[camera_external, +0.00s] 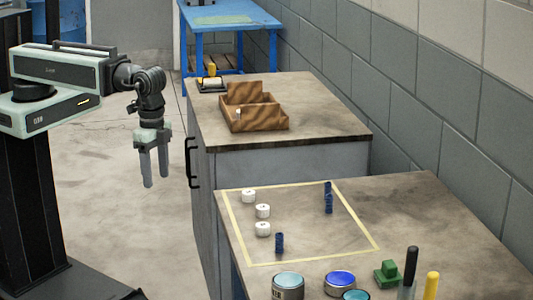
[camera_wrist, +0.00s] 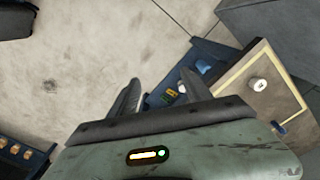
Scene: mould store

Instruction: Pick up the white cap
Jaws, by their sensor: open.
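Three white caps stand on the near table inside a yellow tape outline: a back one (camera_external: 249,195), a middle one (camera_external: 263,211) and a front one (camera_external: 262,229). One white cap (camera_wrist: 258,85) shows on the taped tabletop at the right of the wrist view; I cannot tell which. My gripper (camera_external: 156,180) hangs fingers down over the floor, left of both tables and well apart from the caps. It is open and empty. In the wrist view its two fingers (camera_wrist: 160,80) have nothing between them but background.
Dark blue pieces (camera_external: 328,197) (camera_external: 279,243) also stand inside the tape (camera_external: 360,227). Paint tins (camera_external: 289,283), a green block (camera_external: 387,274) and black and yellow upright items line the front edge. A wooden box (camera_external: 266,117) sits on the farther cabinet. Floor beneath my gripper is clear.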

